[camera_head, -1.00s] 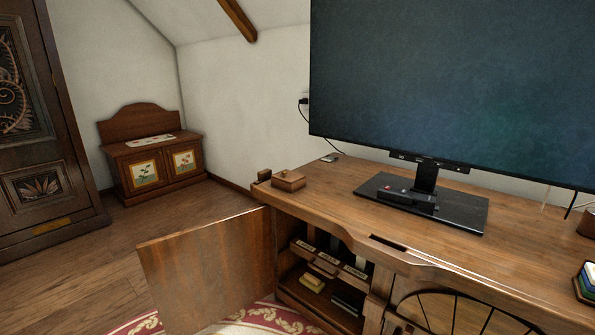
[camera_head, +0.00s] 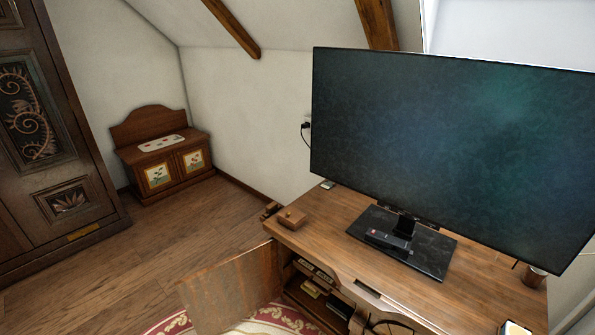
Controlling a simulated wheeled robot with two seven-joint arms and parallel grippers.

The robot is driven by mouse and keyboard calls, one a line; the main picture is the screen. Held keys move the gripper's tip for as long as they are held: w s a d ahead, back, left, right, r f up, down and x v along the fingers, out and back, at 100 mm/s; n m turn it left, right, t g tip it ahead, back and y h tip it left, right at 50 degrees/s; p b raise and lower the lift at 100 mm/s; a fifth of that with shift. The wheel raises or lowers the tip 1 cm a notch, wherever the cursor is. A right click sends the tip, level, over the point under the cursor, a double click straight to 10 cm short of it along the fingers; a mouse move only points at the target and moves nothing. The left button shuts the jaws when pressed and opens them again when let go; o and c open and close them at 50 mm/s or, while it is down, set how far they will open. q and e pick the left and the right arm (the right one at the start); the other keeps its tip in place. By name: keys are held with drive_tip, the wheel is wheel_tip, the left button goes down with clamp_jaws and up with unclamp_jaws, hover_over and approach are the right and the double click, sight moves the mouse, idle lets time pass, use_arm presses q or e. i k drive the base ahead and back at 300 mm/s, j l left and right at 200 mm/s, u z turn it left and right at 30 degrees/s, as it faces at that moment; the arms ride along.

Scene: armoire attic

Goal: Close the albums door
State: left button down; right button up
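The cabinet door (camera_head: 233,292) is a plain brown wooden panel. It stands open, swung out to the left from the left end of the TV cabinet (camera_head: 420,302). The open compartment (camera_head: 317,287) behind it shows shelves with labelled strips, a small yellowish item and dark items. I see no label naming it the albums door. The lower part of the door is cut off by the bottom edge of the picture. Neither of my grippers is in view.
A large television (camera_head: 450,150) stands on the cabinet top, with a small wooden box (camera_head: 291,218) at its left corner. A red patterned rug (camera_head: 272,317) lies below the door. Wooden floor (camera_head: 110,277) is clear to the left. A carved armoire (camera_head: 60,150) stands far left.

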sight(218, 296)
drive_tip(key=z, duration=1.3)
drive_tip(key=j+z, duration=0.4)
drive_tip(key=k+j+z, duration=0.15)
drive_tip(key=j+z, duration=0.2)
drive_tip(key=k+j+z, duration=0.15)
drive_tip(key=j+z, duration=0.25)
drive_tip(key=k+j+z, duration=0.2)
drive_tip(key=z, duration=0.15)
drive_tip(key=k+j+z, duration=0.25)
drive_tip(key=z, duration=0.15)
drive_tip(key=k+j+z, duration=0.45)
drive_tip(key=k+z, duration=0.15)
drive_tip(key=k, duration=1)
drive_tip(key=k+u, duration=0.35)
drive_tip(key=u, duration=0.15)
drive_tip(key=k+j+u, duration=0.1)
drive_tip(key=k+u, duration=0.25)
drive_tip(key=u, duration=0.15)
drive_tip(key=k+j+u, duration=0.25)
drive_tip(key=u, duration=0.2)
drive_tip(key=k+j, duration=0.25)
